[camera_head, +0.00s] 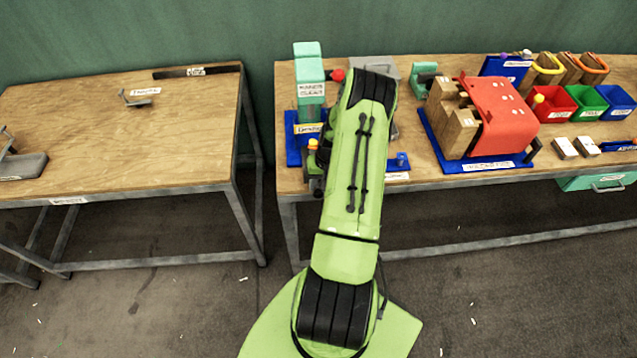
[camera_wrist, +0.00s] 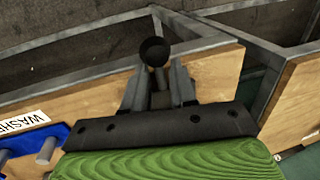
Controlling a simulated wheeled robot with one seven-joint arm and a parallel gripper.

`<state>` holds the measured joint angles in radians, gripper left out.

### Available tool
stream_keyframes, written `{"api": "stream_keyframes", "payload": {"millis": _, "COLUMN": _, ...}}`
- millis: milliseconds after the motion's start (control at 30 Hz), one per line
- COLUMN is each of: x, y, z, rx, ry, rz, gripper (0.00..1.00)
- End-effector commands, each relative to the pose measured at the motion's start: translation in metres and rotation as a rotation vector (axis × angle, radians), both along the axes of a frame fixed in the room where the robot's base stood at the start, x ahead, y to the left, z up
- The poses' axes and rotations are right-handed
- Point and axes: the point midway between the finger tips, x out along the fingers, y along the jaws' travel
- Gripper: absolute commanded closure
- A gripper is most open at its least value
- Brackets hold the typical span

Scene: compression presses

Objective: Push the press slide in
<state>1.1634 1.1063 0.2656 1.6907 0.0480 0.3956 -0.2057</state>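The teal press (camera_head: 309,75) stands on a blue base (camera_head: 291,145) at the left end of the right bench in the head view. A sign on it reads "HANDS CLEAR". My arm covers its right side, and I cannot make out its slide. In the wrist view the fingers of my gripper (camera_wrist: 160,85) point toward the bench edge. A dark round knob (camera_wrist: 155,52) on a short stem shows in line with the gap between them. I cannot tell whether they touch it.
A red-covered press (camera_head: 500,112) stands on a blue base to the right. Red (camera_head: 557,105), green (camera_head: 588,103) and blue (camera_head: 616,102) bins are beyond it. A second wooden bench (camera_head: 120,130) stands at left, mostly bare, with a floor gap between the benches.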

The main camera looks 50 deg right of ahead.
Motion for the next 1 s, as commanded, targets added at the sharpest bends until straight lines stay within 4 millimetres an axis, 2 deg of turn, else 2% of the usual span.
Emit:
{"api": "stream_keyframes", "payload": {"millis": 33, "x": 0.0, "y": 0.0, "z": 0.0001, "rx": 0.0, "ry": 0.0, "rz": 0.0, "gripper": 0.82}}
{"api": "stream_keyframes", "payload": {"millis": 167, "x": -0.0001, "y": 0.0, "z": 0.0002, "rx": 0.0, "ry": 0.0, "rz": 0.0, "gripper": 1.0}}
{"api": "stream_keyframes", "payload": {"millis": 1000, "x": -0.0003, "y": 0.0001, "z": 0.0005, "rx": 0.001, "ry": 0.001, "rz": 0.0, "gripper": 1.0}}
